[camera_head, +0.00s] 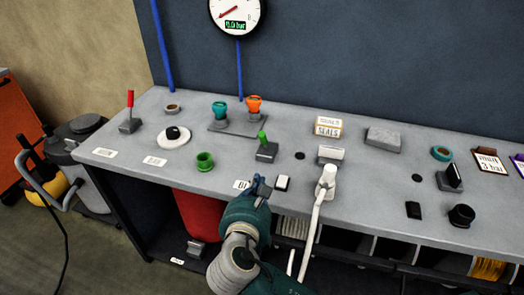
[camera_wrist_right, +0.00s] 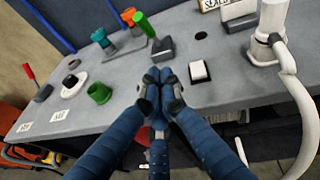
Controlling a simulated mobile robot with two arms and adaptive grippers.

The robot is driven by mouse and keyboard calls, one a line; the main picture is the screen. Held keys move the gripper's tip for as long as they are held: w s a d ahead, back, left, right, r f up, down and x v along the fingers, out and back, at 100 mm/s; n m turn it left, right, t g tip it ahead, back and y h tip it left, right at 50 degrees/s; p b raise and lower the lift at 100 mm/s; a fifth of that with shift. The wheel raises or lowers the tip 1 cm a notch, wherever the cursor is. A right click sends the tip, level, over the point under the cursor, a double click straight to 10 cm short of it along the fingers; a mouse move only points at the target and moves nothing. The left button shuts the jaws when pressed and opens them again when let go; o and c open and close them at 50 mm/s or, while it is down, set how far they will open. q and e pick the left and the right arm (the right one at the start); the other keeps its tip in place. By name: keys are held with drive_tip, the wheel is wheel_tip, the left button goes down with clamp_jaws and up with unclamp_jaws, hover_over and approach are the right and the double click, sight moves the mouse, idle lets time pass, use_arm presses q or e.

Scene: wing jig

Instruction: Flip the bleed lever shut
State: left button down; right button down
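A small lever with a green handle (camera_head: 263,137) rises from a grey block (camera_head: 267,153) near the bench's middle. It also shows in the right wrist view, where the green handle (camera_wrist_right: 145,25) leans up and left from its block (camera_wrist_right: 164,48). A red-handled lever (camera_head: 130,99) stands upright on a grey block at the far left. I cannot read which one is the bleed lever. My right gripper (camera_head: 259,184) is over the bench's front edge, in front of the green lever and apart from it. Its fingertips (camera_wrist_right: 160,76) are together, with nothing seen between them. My left gripper is out of view.
A white switch (camera_head: 282,183) sits just right of the gripper. A white fitting with a hose (camera_head: 328,180) stands farther right. A green ring cup (camera_head: 205,161) is to the left. Teal (camera_head: 220,110) and orange (camera_head: 254,104) valves stand behind. A gauge (camera_head: 236,14) reads 0.0 bar.

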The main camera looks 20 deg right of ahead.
drive_tip(key=shift+a+r, duration=0.1)
drive_tip(key=shift+w, duration=0.1)
drive_tip(key=p, duration=0.1)
approach(265, 144)
drive_tip(key=f, duration=0.3)
drive_tip(key=shift+w+d+f, duration=0.1)
drive_tip(key=shift+w+d, duration=0.25)
drive_tip(key=shift+w, duration=0.05)
drive_tip(key=shift+w+d+r+p, duration=0.2)
drive_tip(key=shift+w+r+p, duration=0.1)
drive_tip(key=shift+w, duration=0.25)
drive_tip(key=shift+w+d+r+p, duration=0.2)
drive_tip(key=shift+w+r, duration=0.1)
drive_tip(key=shift+w, duration=0.3)
drive_tip(key=shift+w+d+r, duration=0.25)
drive_tip(key=shift+w, duration=0.4)
